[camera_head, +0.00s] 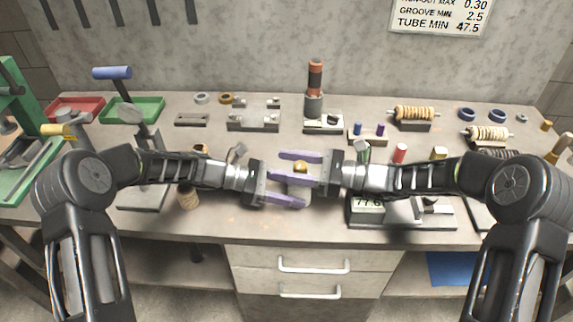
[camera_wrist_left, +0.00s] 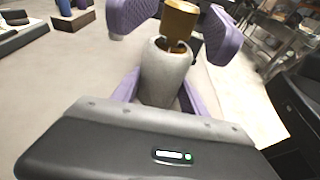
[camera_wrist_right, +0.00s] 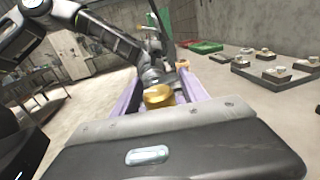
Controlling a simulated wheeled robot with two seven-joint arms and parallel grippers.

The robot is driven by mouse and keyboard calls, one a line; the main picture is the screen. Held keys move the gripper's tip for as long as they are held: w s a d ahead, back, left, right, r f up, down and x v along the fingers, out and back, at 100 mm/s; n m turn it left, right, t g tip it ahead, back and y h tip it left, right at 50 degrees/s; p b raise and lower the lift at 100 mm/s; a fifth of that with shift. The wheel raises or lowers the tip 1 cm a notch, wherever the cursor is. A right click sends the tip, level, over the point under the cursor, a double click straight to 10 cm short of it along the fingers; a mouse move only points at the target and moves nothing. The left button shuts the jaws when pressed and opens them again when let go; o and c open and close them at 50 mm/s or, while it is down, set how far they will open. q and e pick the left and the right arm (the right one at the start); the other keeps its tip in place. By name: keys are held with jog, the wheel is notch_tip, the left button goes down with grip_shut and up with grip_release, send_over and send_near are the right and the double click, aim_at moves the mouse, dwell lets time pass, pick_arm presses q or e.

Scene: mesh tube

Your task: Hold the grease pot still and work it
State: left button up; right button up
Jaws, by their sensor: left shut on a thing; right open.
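The grease pot has a grey rounded body (camera_wrist_left: 165,75) and a brass top (camera_wrist_left: 180,20). In the head view its brass top (camera_head: 300,166) shows between the grippers, above the bench's front middle. My left gripper (camera_head: 299,190) is shut on the grey body, its purple fingers on either side. My right gripper (camera_head: 290,166) is open, its fingers spread on either side of the brass top. In the right wrist view the brass top (camera_wrist_right: 160,95) sits between these fingers with a gap visible. The pot's base is hidden, so I cannot tell whether it touches the bench.
Red (camera_head: 75,109) and green (camera_head: 133,110) trays lie at the back left. Ribbed spools (camera_head: 414,113) stand at the back right.

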jog(key=shift+a, duration=0.15)
jog(key=shift+c, duration=0.4)
grip_shut()
